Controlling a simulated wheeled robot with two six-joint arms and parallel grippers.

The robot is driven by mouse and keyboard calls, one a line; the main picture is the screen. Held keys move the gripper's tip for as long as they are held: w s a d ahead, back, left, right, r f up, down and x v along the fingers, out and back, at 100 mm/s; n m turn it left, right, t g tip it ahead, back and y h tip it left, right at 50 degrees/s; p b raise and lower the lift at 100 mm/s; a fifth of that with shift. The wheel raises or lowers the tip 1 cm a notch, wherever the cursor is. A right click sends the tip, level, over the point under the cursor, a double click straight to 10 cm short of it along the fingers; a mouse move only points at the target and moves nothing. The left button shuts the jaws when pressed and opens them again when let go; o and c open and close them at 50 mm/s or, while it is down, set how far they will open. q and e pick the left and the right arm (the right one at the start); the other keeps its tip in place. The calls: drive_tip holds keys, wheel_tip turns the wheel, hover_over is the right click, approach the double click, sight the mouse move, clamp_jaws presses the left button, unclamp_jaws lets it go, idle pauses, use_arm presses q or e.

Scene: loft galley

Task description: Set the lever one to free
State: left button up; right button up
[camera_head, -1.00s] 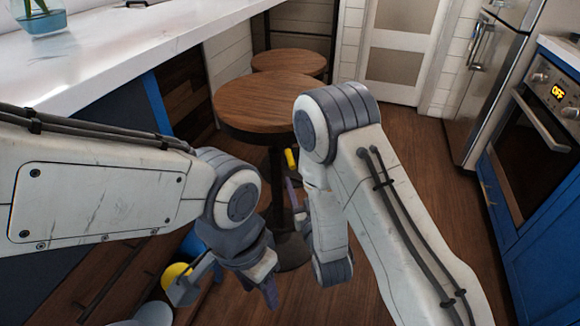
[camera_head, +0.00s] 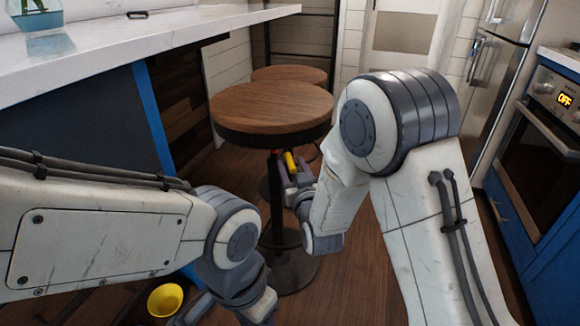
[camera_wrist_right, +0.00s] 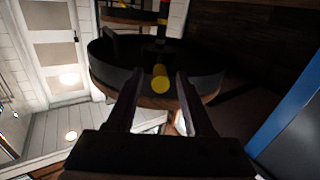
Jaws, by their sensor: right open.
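A lever with a yellow grip (camera_head: 290,162) sits just below the round wooden seat of the near stool (camera_head: 270,105), by its dark post. In the right wrist view the yellow grip (camera_wrist_right: 160,80) lies end-on between my fingertips, with a gap on each side. My right gripper (camera_head: 293,176) is open around the grip and holds nothing; its fingers also show in the wrist view (camera_wrist_right: 160,73). My left arm's wrist shows at lower left, but its fingers are cut off or too unclear to read. Any lever markings are too small to read.
A second stool (camera_head: 289,75) stands behind the first. A white counter (camera_head: 150,35) runs along the left, and an oven (camera_head: 545,145) and fridge (camera_head: 495,75) stand on the right. A yellow bowl (camera_head: 165,300) is low at left. Floor between is bare.

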drive_tip(key=shift+x, duration=1.05)
clamp_jaws()
idle(0.7)
